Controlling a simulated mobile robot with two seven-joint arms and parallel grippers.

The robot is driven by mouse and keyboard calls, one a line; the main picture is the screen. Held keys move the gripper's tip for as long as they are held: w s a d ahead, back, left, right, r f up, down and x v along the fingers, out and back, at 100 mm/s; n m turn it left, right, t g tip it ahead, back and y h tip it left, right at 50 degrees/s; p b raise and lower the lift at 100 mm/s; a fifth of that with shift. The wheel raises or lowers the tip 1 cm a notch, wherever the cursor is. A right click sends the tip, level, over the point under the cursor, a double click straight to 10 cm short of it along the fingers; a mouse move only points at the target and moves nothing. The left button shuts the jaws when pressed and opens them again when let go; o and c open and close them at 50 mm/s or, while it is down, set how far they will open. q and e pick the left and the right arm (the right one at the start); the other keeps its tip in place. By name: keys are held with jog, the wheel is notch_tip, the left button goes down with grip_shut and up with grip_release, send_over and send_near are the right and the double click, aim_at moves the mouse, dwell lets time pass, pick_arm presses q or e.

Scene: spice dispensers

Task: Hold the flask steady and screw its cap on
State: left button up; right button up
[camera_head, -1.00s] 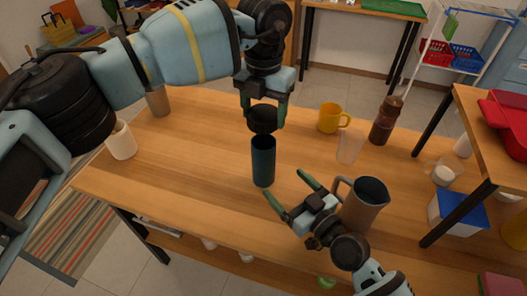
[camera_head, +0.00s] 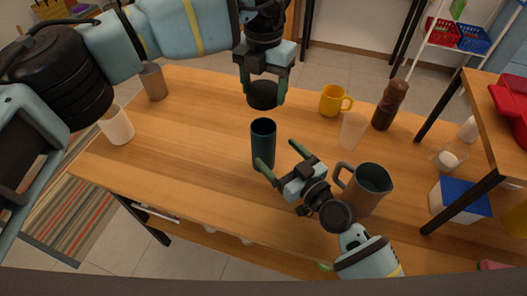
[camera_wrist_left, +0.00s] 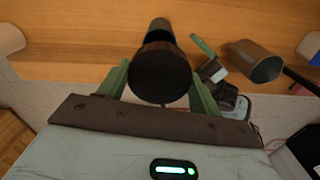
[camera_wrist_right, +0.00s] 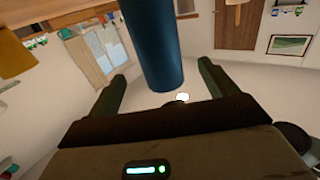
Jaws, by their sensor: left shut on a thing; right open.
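The dark teal flask (camera_head: 263,146) stands upright and uncapped on the wooden table in the head view. My left gripper (camera_head: 264,93) is shut on the black cap (camera_head: 263,96) and holds it above the flask, apart from it. In the left wrist view the cap (camera_wrist_left: 160,74) sits between the fingers and hides most of the flask. My right gripper (camera_head: 277,160) is open low at the flask's right front, with its fingers pointing toward the flask. In the right wrist view the flask (camera_wrist_right: 150,45) reaches down between the two open fingers.
A metal pitcher (camera_head: 370,182) stands close to my right gripper. Behind are a clear glass (camera_head: 352,131), a yellow mug (camera_head: 333,101) and a brown bottle (camera_head: 390,105). A white cup (camera_head: 117,126) and a grey tumbler (camera_head: 152,81) stand at the left. The table's left middle is clear.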

aim_at(263, 130)
jog(key=x, duration=0.9)
jog(key=c, duration=1.5)
pick_arm(q)
jog(key=shift+f, duration=2.5)
jog(key=shift+f, duration=0.1)
jog(key=shift+f, duration=0.8)
jog(key=shift+f, duration=0.5)
